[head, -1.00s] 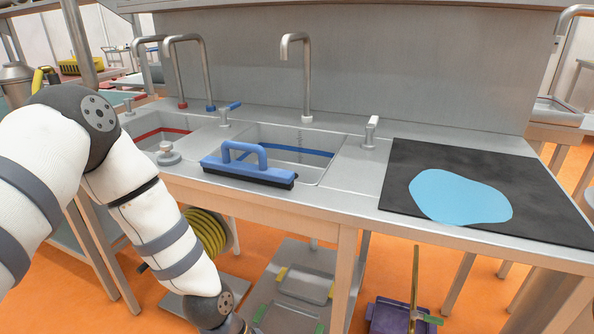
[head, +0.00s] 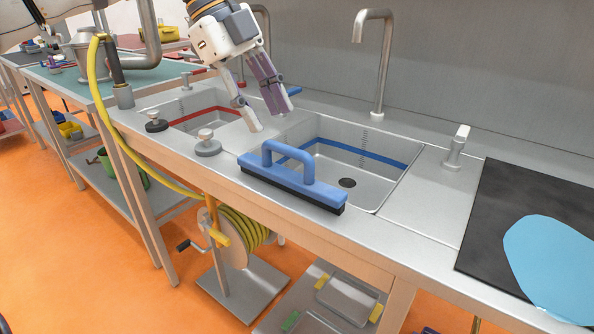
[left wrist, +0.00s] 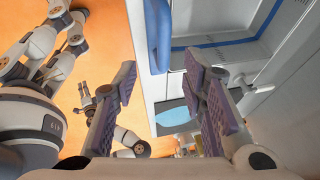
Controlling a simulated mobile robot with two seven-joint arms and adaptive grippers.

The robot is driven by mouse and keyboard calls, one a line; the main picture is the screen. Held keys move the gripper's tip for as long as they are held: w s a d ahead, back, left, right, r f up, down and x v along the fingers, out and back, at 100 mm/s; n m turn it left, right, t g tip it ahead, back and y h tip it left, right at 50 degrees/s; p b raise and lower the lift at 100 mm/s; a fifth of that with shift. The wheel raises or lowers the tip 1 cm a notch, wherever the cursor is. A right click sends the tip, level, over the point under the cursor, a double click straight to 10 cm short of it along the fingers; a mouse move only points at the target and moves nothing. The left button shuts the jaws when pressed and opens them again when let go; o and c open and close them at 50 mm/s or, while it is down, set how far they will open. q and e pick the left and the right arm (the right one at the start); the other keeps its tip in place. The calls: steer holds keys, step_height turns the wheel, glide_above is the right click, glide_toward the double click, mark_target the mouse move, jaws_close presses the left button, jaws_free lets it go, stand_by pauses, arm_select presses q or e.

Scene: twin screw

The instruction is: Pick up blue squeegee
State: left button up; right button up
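The blue squeegee (head: 292,180) has an arched handle and a black lower edge. It lies on the front rim of the sink with the blue stripe. My left gripper (head: 267,120) is open and empty, pointing down above and behind the squeegee, apart from it. In the left wrist view, the left gripper's two purple-padded fingers (left wrist: 159,65) are spread. Part of the blue squeegee (left wrist: 157,35) shows beyond them, cut by the top edge.
The blue-striped sink (head: 375,173) is empty behind the squeegee. A grey round knob (head: 208,147) stands left of the squeegee. A tall faucet (head: 380,70) rises behind. A black mat (head: 510,215) with a light blue sheet (head: 555,265) lies right.

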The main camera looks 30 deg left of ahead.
mark_target(287, 147)
arm_select(q)
steer(key=x, duration=0.3)
steer(key=shift+s+f, duration=0.15)
steer(key=shift+f, duration=0.05)
steer(key=x, duration=0.3)
steer(key=b+x, duration=0.1)
steer(key=x, duration=0.1)
steer(key=shift+w+d+f, duration=0.15)
steer(key=shift+w+d, duration=0.05)
steer(key=shift+w, duration=0.2)
steer(key=shift+c, duration=0.5)
jaws_close()
